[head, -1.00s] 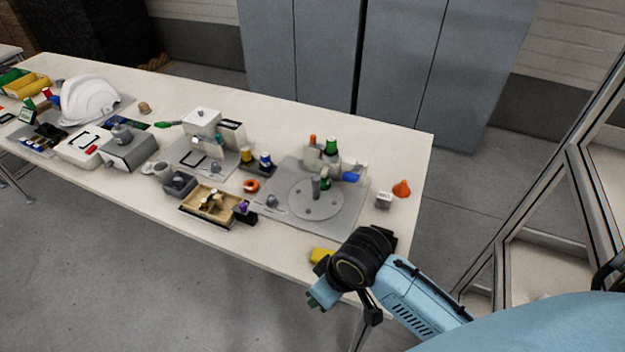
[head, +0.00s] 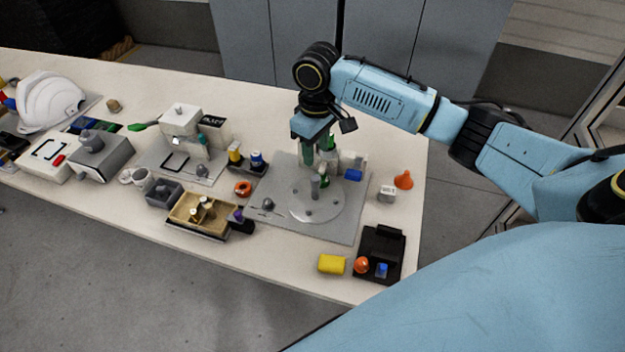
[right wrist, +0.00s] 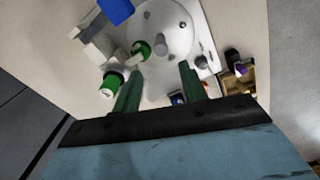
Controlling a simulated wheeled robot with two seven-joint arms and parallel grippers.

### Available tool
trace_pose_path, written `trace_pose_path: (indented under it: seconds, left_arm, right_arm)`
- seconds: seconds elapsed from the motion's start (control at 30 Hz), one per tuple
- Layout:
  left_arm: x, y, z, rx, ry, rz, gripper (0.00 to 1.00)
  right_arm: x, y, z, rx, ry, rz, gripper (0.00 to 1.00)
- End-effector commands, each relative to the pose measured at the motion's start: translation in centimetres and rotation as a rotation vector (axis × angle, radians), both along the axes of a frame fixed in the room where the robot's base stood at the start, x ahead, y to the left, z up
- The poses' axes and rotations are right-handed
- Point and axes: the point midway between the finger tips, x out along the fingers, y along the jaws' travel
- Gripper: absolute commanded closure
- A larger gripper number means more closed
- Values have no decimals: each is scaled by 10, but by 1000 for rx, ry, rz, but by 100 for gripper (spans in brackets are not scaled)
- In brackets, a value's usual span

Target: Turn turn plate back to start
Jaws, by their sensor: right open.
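The turn plate is a round light grey disc (head: 325,207) with a grey post (head: 315,187) standing at its middle, set on a flat grey base plate (head: 262,219). In the right wrist view the disc (right wrist: 176,15) shows at the top, with a green-and-white piece (right wrist: 141,49) by its edge. My right gripper (head: 307,163) points down above the back left part of the disc. In the right wrist view its two green fingers (right wrist: 158,82) are apart with nothing held between them. My left gripper is not in view.
A blue block (head: 354,175) and light blocks stand behind the disc. An orange funnel (head: 403,180) and small white box (head: 387,194) lie to the right. A black tray (head: 394,245), yellow block (head: 331,264) and wooden tray (head: 184,222) are nearer the front edge.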

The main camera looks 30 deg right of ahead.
Motion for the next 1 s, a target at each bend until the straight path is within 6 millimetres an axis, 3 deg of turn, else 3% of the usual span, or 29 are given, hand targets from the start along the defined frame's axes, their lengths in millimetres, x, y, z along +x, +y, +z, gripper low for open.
trace_pose_path:
  seconds: [0.53, 0.73, 1.0]
  left_arm:
    - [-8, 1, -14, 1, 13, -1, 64]
    - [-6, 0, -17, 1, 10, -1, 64]
    - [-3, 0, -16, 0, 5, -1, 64]
  right_arm:
    - [-1, 1, -106, 0, 2, 2, 57]
    - [-1, 1, -124, 0, 1, 3, 57]
    - [-1, 1, -127, -1, -1, 4, 57]
